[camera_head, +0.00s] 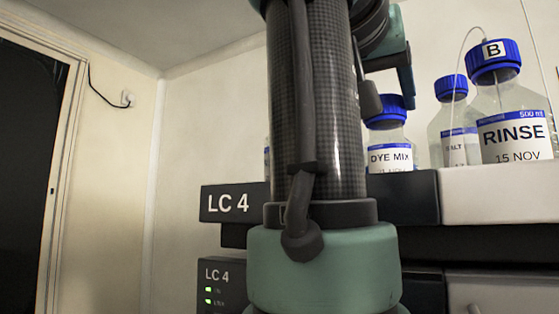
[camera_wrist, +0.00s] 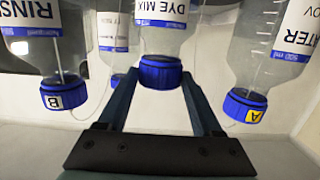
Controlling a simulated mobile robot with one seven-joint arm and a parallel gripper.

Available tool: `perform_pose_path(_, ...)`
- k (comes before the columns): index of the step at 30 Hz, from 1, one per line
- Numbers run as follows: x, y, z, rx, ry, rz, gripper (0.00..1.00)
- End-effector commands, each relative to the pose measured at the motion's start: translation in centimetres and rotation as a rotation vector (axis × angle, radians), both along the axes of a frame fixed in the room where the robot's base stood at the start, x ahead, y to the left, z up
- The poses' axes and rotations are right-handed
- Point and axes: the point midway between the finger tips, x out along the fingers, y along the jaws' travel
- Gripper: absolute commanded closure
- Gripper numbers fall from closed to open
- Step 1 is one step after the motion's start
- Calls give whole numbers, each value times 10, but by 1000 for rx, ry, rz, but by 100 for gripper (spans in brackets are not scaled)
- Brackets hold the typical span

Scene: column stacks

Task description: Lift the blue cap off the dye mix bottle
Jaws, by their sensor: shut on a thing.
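The dye mix bottle (camera_head: 388,147) is clear with a white label and stands upright on the LC 4 unit, partly hidden behind my arm. Its blue cap (camera_head: 394,108) sits on the neck, with no gap that I can make out. In the wrist view, which is upside down, the dye mix bottle (camera_wrist: 165,38) and its blue cap (camera_wrist: 161,75) are between my two fingers. My gripper (camera_wrist: 159,82) is shut on the cap, one finger on each side. In the head view, my gripper (camera_head: 387,98) reaches down to the cap and is partly hidden by my arm.
The rinse bottle (camera_head: 511,120) with cap B and the salt bottle (camera_head: 453,125) stand to the right, with thin tubing. The wrist view also shows a water bottle (camera_wrist: 262,50) with cap A close by. The wall side at left is open.

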Motion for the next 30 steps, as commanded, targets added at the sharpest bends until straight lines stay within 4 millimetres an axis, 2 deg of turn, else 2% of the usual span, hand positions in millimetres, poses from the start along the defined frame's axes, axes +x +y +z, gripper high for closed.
perform_pose_path(1, 1, 0, -2, 2, 5, 0, 63)
perform_pose_path(5, 1, 0, -2, 2, 5, 0, 85)
perform_pose_path(17, 1, 0, 6, 2, 5, 0, 85)
perform_pose_path(23, 1, 0, 28, 2, 3, 0, 85)
perform_pose_path(30, 1, 0, 67, 2, 2, 0, 85)
